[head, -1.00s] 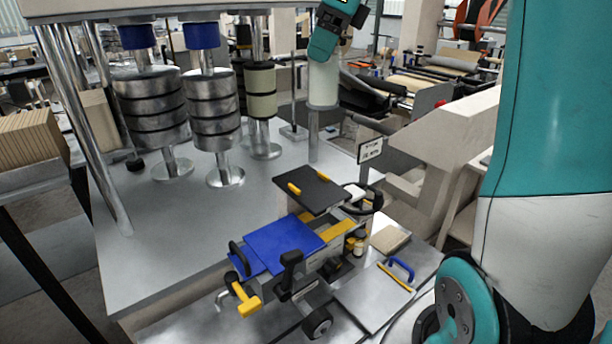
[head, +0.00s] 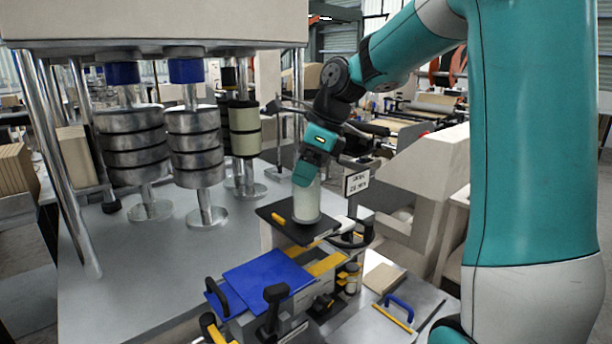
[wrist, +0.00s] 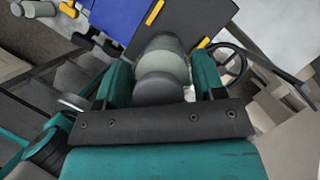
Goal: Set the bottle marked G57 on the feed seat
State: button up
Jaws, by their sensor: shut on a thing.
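My gripper (head: 309,182) is shut on a pale bottle (head: 305,206) with a grey lower end, held upright. In the wrist view the bottle (wrist: 162,66) is between the two teal jaws (wrist: 160,80). The bottle's lower end is over the black plate (head: 273,213) with yellow corner pieces; I cannot tell whether it touches. The plate also shows in the wrist view (wrist: 205,22). No G57 mark is readable on the bottle, and nothing in view is legibly marked as the feed seat.
A blue plate (head: 262,275) lies in front left of the black one. A black handwheel (head: 357,234) and small sign (head: 357,182) stand close at right. Metal roller stacks (head: 195,145) stand at left. Small bottles (head: 349,278) sit below the plate. A blue handle (head: 398,306) is at lower right.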

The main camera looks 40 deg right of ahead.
jog(key=shift+f, duration=0.4)
jog(key=shift+f, duration=0.1)
jog(key=o, duration=1.1)
